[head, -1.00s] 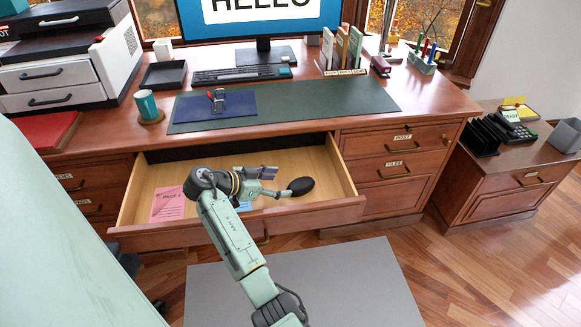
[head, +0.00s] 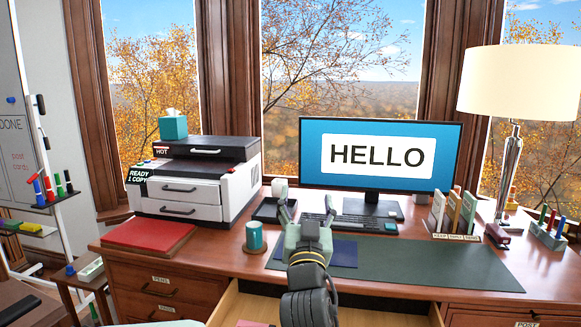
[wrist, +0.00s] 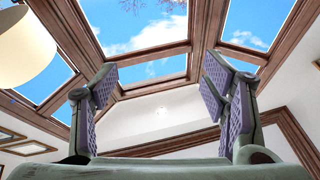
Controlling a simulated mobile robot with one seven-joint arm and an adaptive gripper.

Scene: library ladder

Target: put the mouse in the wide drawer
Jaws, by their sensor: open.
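The wide drawer (head: 228,304) under the desk's middle is pulled open. Only part of its pale wood inside shows at the bottom of the head view; my arm and the frame edge hide the rest. My gripper (head: 305,212) is raised in front of the desk, left of the mouse and apart from it, pointing up. In the wrist view my gripper (wrist: 158,95) is open, with nothing between its purple-padded fingers.
A teal mug (head: 254,237) stands left of my gripper, and a black tray (head: 268,210) is behind it. The monitor (head: 380,155) stands at the back. A row of books (head: 455,214), a stapler (head: 497,235) and a lamp (head: 512,165) are on the right. The green desk mat (head: 430,262) has free room.

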